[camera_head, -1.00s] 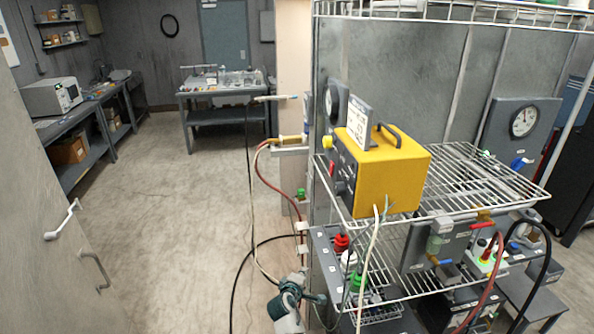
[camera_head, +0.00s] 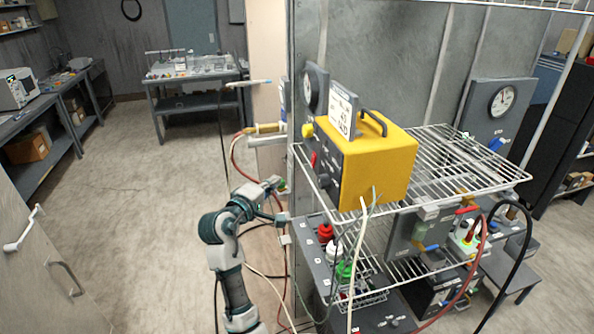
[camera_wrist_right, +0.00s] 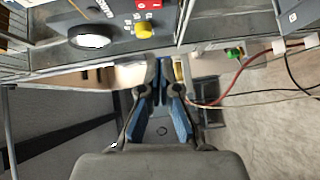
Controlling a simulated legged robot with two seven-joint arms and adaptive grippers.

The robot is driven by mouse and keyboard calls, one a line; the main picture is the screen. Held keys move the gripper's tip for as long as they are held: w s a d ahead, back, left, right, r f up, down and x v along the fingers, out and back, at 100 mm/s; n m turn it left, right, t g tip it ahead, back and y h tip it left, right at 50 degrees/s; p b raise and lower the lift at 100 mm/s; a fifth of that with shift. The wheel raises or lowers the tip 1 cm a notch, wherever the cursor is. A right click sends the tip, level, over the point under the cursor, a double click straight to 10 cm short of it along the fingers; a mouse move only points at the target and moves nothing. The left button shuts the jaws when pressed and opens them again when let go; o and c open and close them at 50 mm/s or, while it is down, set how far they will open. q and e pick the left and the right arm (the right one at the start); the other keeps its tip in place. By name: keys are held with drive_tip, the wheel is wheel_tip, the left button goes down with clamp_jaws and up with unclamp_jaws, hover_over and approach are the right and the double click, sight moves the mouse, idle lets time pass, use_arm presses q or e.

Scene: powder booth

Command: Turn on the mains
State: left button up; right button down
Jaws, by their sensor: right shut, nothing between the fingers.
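The yellow power unit (camera_head: 385,160) sits on the upper wire shelf, its dark control panel facing left. A red switch (camera_head: 313,159) and dark knobs show on that panel, seen at a steep angle. In the wrist view a red switch (camera_wrist_right: 148,4) is at the top edge, above a yellow knob (camera_wrist_right: 144,29). A round white-faced part (camera_wrist_right: 90,40) is beside them. My right gripper (camera_head: 280,203) is left of the shelf and below the panel, apart from it. It is shut and empty, also in the wrist view (camera_wrist_right: 161,75). My left gripper is out of view.
The wire shelf (camera_head: 470,180) juts out around the unit. Red (camera_head: 325,232) and green (camera_head: 344,270) fittings stand below it. A white cable (camera_head: 356,225) and hoses hang in front. A brass-coloured fitting (camera_head: 265,128) is behind the gripper. Floor on the left is clear.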

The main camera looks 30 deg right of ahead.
drive_tip(key=p, duration=0.4)
approach(313, 160)
drive_tip(key=w+d+f, duration=0.2)
drive_tip(key=w+d, duration=0.3)
drive_tip(key=shift+d+f, duration=0.1)
drive_tip(key=shift+f, duration=0.1)
drive_tip(key=shift+a, duration=0.25)
drive_tip(key=shift+s+d+f+n+h+b, duration=0.15)
drive_tip(key=shift+d+n+h+b, duration=0.15)
drive_tip(key=shift+d+n+h, duration=0.3)
